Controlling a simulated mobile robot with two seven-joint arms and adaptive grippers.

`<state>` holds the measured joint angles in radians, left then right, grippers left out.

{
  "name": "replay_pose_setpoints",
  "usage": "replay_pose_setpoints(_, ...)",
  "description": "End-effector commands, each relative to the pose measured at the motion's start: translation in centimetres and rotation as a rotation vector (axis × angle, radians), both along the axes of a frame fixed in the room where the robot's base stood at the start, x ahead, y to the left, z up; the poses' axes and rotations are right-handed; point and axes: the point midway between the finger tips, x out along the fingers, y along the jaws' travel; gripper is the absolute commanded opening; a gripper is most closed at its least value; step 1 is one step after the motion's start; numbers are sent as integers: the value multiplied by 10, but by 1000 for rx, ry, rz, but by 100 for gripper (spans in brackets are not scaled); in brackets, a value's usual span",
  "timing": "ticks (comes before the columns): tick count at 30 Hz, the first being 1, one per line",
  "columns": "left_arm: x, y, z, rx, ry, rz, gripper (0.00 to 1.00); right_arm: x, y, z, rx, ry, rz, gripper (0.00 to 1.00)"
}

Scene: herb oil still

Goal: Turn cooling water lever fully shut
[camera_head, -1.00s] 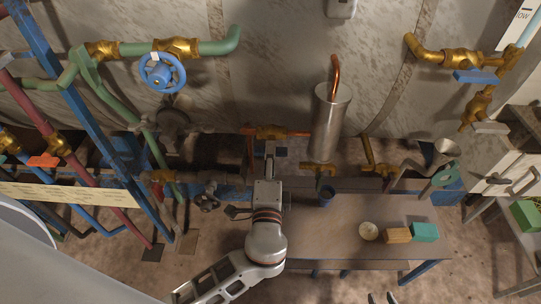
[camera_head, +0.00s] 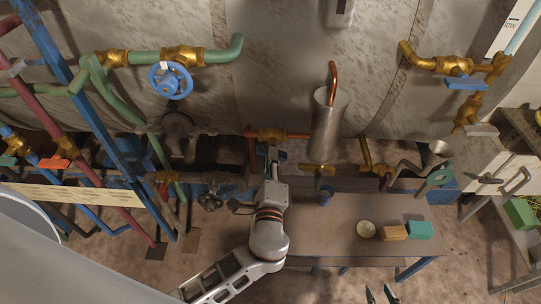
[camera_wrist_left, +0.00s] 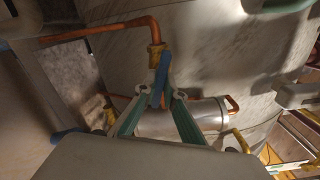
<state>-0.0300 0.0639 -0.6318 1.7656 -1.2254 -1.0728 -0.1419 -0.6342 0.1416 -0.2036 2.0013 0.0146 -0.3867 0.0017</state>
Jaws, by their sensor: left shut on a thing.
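My left gripper (camera_head: 272,152) reaches in from below in the head view, just below the brass valve (camera_head: 265,134) on the copper pipe. In the left wrist view, its two fingers (camera_wrist_left: 158,104) are shut on a blue lever (camera_wrist_left: 161,78). The lever extends from the brass valve fitting (camera_wrist_left: 155,53) toward the fingertips. In the head view the gripper mostly hides the lever. My right gripper (camera_head: 380,294) shows only as two separate fingertips at the bottom edge, open and away from the valve.
A steel cylinder (camera_head: 324,125) with a copper top pipe stands just right of the valve. A blue handwheel (camera_head: 170,80) is at upper left.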

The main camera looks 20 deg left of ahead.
Motion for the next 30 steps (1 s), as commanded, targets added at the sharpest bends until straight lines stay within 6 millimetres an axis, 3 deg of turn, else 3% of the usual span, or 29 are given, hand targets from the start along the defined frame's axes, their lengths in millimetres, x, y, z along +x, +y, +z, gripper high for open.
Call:
replay_pose_setpoints(14,0,-1,4,438,126,-1,0,-5,6,31,26,6,-2,26)
replay_pose_setpoints(30,-1,0,2,922,268,-2,0,7,6,85,27,-28,-4,26)
